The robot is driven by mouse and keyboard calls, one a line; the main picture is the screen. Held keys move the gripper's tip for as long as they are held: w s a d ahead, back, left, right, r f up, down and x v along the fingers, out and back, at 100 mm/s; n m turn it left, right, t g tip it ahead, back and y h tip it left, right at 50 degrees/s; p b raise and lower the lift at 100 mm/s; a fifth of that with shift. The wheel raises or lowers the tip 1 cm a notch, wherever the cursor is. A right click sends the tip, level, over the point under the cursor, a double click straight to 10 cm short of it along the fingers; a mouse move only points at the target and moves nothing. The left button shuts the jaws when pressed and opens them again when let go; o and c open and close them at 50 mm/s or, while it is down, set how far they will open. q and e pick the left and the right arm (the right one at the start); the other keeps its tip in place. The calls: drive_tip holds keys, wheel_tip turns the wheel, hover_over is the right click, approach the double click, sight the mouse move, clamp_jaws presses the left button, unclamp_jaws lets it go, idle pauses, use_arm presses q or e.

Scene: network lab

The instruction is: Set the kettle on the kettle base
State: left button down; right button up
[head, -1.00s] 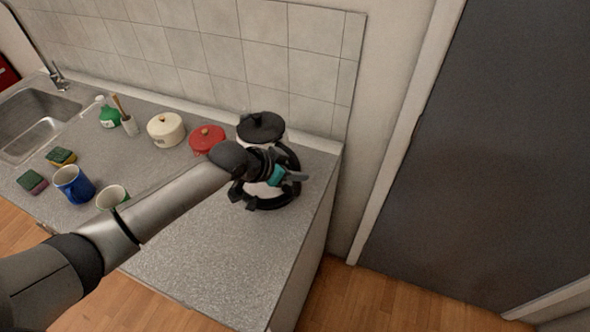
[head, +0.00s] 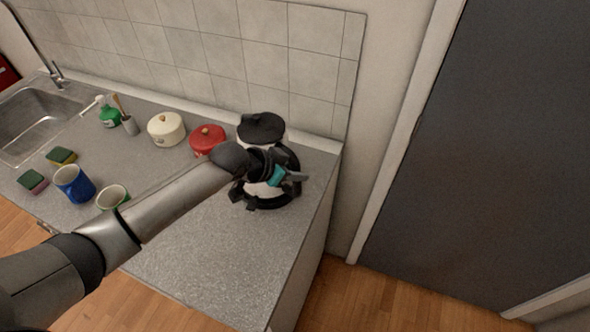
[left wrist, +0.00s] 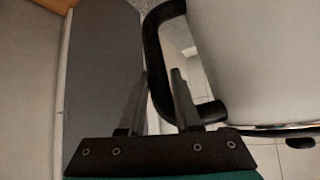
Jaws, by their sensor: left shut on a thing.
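The white kettle (head: 262,189) with its black lid (head: 261,128) is at the right end of the counter, partly hidden behind my left gripper and arm. My left gripper (head: 292,177) is in front of it, shut on the kettle's black handle. In the left wrist view the handle (left wrist: 153,45) passes between the two fingers (left wrist: 160,85), beside the white body (left wrist: 252,55). My right gripper is not in view.
A red pot (head: 207,139) and a cream pot (head: 166,129) stand left of the kettle. A blue mug (head: 74,184), a green mug (head: 112,196) and two sponges are further left, near the sink (head: 38,118). The counter front (head: 215,260) is clear.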

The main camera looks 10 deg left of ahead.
use_arm(q)
drive_tip(key=shift+w+f+b, duration=0.15)
drive_tip(key=shift+f+b, duration=0.05)
drive_tip(key=shift+b, duration=0.1)
drive_tip(key=c, duration=0.9)
unclamp_jaws()
drive_tip(key=shift+c, duration=0.2)
drive_tip(key=shift+o, duration=0.2)
drive_tip(key=shift+s+f, duration=0.35)
drive_tip(key=shift+f, duration=0.1)
drive_tip(key=p+v, duration=0.4)
drive_tip(key=v, duration=0.7)
drive_tip(key=shift+r+p, duration=0.15)
drive_tip(key=shift+p, duration=0.2)
drive_tip(key=shift+w, duration=0.1)
